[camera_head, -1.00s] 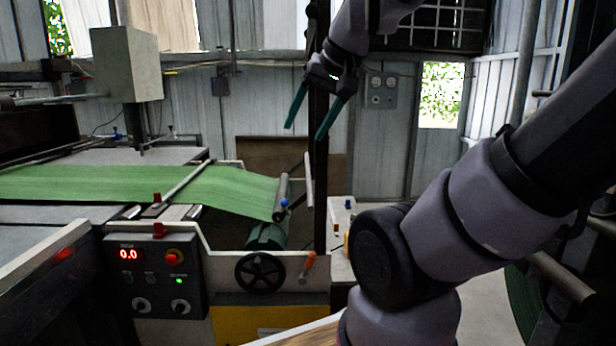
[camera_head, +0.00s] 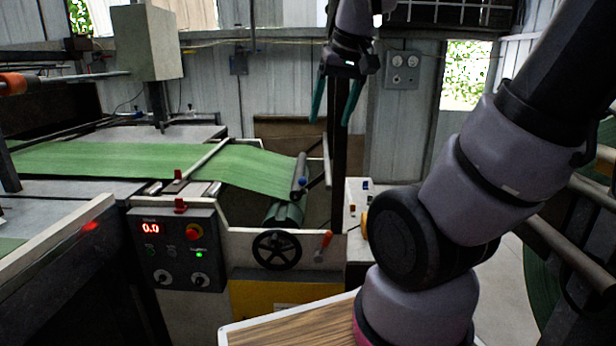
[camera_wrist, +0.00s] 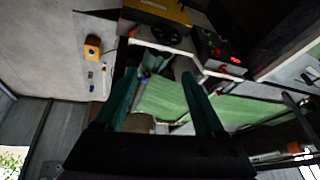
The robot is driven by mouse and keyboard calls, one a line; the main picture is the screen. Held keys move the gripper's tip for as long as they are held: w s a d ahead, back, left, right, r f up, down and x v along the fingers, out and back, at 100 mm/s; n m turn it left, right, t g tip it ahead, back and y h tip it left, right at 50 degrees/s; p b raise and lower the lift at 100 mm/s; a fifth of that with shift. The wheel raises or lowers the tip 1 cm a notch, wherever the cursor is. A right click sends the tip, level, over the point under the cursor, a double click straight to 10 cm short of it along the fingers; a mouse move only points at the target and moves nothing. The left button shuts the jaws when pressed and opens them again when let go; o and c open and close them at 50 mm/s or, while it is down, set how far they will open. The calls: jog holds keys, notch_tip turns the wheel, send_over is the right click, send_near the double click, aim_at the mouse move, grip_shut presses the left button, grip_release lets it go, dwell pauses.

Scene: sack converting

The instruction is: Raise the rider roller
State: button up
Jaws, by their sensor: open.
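A grey roller (camera_head: 300,174) with a blue knob (camera_head: 302,181) sits at the right end of the green sheet, above a green roll (camera_head: 285,213); it appears to be the rider roller, but I cannot be sure. A lever with an orange handle (camera_head: 323,243) stands right of a black handwheel (camera_head: 276,250) on the machine's front. My gripper (camera_head: 331,118) is open and empty, with teal fingers pointing down, above the roller in the head view and apart from it. In the wrist view my gripper (camera_wrist: 160,75) has the roller end and blue knob (camera_wrist: 145,76) between its fingers in the picture.
A control box (camera_head: 172,252) with a red 0.0 display and a red button is on the near side. A dark upright post (camera_head: 341,170) stands right of the roller. A pale cabinet (camera_head: 357,212) with small switches is beside it. A wooden-topped surface (camera_head: 290,330) is in front.

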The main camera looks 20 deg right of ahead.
jog(key=w+d+f+n+g+h, duration=0.45)
jog(key=w+f+n, duration=0.25)
jog(key=w+f, duration=0.25)
jog(key=n+t+h, duration=1)
jog(key=n+h, duration=0.1)
jog(key=n, duration=1)
send_near(300, 183)
jog(key=shift+n, duration=0.3)
jog(key=x, duration=1.1)
jog(key=shift+w+d, duration=0.2)
jog(key=shift+w, duration=0.05)
grip_shut()
